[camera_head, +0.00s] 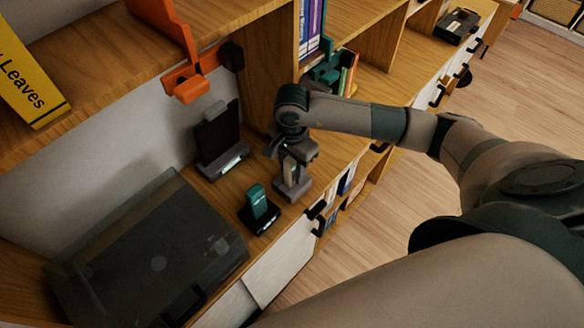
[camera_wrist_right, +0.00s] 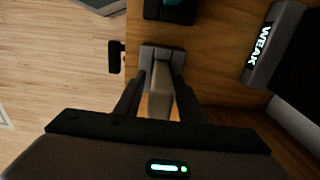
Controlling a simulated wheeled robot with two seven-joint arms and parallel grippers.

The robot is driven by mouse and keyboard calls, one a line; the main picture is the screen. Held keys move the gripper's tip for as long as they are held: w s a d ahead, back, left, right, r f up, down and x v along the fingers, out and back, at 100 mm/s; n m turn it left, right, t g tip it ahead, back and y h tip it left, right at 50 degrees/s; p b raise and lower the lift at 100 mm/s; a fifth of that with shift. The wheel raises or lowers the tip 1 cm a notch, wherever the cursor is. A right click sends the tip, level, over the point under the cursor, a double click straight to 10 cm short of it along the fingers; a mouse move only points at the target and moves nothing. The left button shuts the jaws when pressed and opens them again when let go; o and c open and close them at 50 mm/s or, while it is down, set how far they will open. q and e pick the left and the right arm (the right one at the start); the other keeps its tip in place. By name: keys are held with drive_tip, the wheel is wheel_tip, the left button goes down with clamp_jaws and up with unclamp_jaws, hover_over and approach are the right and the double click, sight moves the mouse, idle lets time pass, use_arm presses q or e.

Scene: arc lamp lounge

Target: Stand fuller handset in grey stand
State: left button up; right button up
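The small grey stand (camera_head: 297,190) is on the wooden shelf top near its front edge; it also shows in the wrist view (camera_wrist_right: 150,53). A slim grey-beige handset (camera_wrist_right: 160,90) is upright at this stand, its lower end appearing to be in it. My right gripper (camera_head: 291,153) is over the stand, its fingers on either side of the handset. They look open, with narrow gaps beside the handset. A teal handset (camera_head: 257,199) stands in a black stand (camera_head: 262,222) to the left. My left gripper is out of view.
A dark panel on a grey base (camera_head: 222,160) stands behind; the base reads "WEAK" in the wrist view (camera_wrist_right: 259,58). A large dark translucent box (camera_head: 150,255) fills the left of the shelf. An orange bracket (camera_head: 190,80) hangs above. Upright dividers and books are close behind my right arm.

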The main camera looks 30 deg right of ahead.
drive_tip(key=shift+r, duration=0.25)
drive_tip(key=shift+w+r, duration=0.1)
drive_tip(key=shift+r, duration=0.2)
wheel_tip(320, 180, up, 10)
drive_tip(key=b, duration=0.4)
drive_tip(key=shift+r, duration=0.1)
drive_tip(key=shift+r+b, duration=0.3)
drive_tip(key=shift+r, duration=0.2)
drive_tip(key=shift+s, duration=0.2)
